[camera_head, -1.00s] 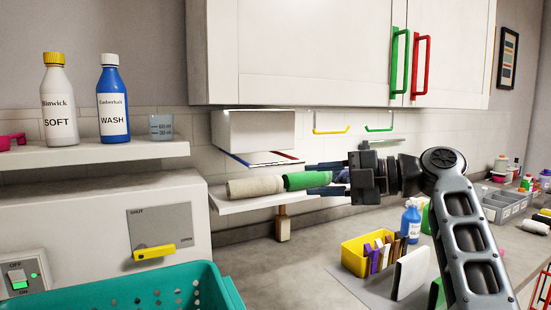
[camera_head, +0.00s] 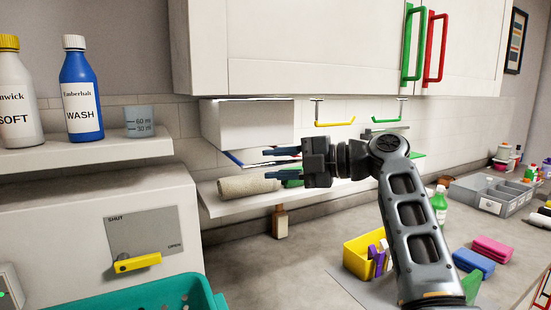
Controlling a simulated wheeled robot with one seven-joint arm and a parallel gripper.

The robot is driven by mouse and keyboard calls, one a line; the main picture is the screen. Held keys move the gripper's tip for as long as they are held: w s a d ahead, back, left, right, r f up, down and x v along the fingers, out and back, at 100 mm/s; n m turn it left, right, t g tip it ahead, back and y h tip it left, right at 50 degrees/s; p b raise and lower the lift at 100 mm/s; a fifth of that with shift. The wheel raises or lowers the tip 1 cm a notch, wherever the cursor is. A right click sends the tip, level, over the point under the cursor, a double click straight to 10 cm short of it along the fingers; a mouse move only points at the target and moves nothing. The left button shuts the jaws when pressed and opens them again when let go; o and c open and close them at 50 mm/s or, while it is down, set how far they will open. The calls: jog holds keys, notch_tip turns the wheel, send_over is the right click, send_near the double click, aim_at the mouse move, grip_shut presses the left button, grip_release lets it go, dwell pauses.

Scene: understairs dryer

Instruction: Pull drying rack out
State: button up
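No drying rack can be clearly made out. Under the white wall cabinet hang a yellow bar handle (camera_head: 335,123) and a green bar handle (camera_head: 386,120), on thin brackets; whatever they belong to is hidden.
A beige roll (camera_head: 248,186) and a partly hidden green roll lie on a wall shelf (camera_head: 225,206) behind my gripper. A white box (camera_head: 247,124) hangs above. Bottles stand on the left shelf (camera_head: 90,153). A teal basket (camera_head: 150,298) is at lower left, a yellow bin (camera_head: 356,258) on the counter.

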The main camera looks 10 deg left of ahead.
jog(key=shift+a, duration=0.3)
grip_shut()
jog(key=shift+f, duration=0.1)
dwell(0.4)
